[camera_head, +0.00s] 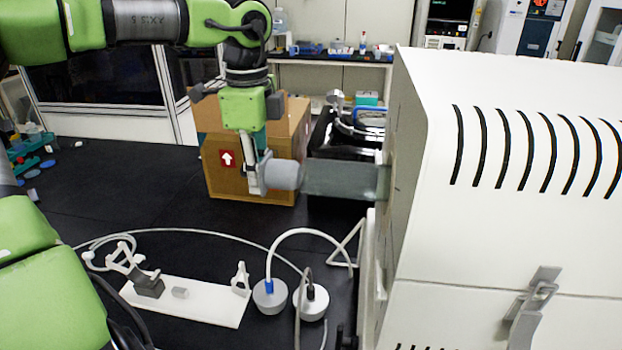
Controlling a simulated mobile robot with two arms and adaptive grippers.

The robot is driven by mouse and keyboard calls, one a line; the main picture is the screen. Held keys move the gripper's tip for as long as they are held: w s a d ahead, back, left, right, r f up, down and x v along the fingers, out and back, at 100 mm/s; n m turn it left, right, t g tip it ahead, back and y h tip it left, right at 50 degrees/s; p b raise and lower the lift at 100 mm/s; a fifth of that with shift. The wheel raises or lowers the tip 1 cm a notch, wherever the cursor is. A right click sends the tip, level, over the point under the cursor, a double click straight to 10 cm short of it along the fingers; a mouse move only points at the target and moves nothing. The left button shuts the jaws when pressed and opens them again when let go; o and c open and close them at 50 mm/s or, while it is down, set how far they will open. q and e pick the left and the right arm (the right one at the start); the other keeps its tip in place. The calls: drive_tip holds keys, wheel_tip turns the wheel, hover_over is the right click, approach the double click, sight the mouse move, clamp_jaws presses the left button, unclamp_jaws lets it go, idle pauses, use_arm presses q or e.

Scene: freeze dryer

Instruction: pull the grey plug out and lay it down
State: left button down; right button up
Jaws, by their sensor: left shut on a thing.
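The grey plug (284,175) is a short light-grey cylinder at the left end of a darker grey tube (340,180). The tube sticks out sideways from the left face of the white machine (520,180). My left gripper (258,174) points down at the plug's outer end and is shut on it. The far finger is partly hidden. The plug and tube are in line and look touching; how deep the plug sits in the tube cannot be told. My right gripper is not in view.
A white board (205,305) with small clamps lies on the black bench below. Two round grey devices (270,297) with cables stand beside it. A cardboard box (245,185) stands behind the gripper. The black bench at left is mostly clear.

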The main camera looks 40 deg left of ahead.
use_arm(q)
drive_tip(key=s+a+b, duration=0.3)
drive_tip(key=s+b, duration=0.2)
drive_tip(key=s, duration=0.4)
drive_tip(key=shift+a, duration=0.4)
idle(0.4)
